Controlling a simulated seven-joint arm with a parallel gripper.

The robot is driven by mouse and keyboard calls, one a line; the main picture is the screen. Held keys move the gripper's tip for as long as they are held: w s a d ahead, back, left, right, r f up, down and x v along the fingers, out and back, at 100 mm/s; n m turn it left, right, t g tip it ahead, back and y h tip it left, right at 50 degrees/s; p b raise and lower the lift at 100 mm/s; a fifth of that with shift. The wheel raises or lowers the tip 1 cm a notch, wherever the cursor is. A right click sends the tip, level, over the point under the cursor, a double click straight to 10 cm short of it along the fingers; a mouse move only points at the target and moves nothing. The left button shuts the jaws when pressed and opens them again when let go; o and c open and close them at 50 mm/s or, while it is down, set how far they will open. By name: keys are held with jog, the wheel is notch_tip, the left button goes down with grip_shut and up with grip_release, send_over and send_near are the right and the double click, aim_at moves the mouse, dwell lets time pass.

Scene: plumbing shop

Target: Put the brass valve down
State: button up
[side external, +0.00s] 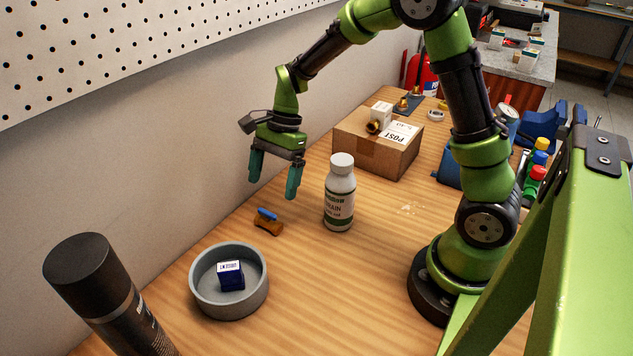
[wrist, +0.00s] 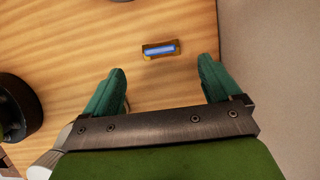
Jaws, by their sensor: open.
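The brass valve (side external: 268,226) with its blue handle lies on the wooden table, between the grey bowl and the white bottle. In the wrist view the valve (wrist: 160,49) lies just past my fingertips, between their lines, with its blue handle on top. My gripper (side external: 273,187) is open and empty, pointing down above the table near the wall. In the wrist view its two teal fingers (wrist: 162,66) stand wide apart with nothing between them. The valve is apart from the fingers.
The grey bowl (side external: 204,297) holds a small blue box (side external: 231,276). A white bottle (side external: 340,195) stands right of the valve. A cardboard box (side external: 360,153) with small items on top is farther back. A dark can (side external: 105,290) stands front left. The wall (side external: 190,150) is close behind.

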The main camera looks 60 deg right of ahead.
jog(key=s+r+n+t+h, duration=0.2)
jog(key=s+r+n+t, duration=0.5)
jog(key=s+r+n, duration=0.7)
jog(key=shift+s+a+r, duration=0.2)
jog(key=shift+s+r, duration=0.4)
jog(key=shift+s, duration=0.3)
dwell(0.4)
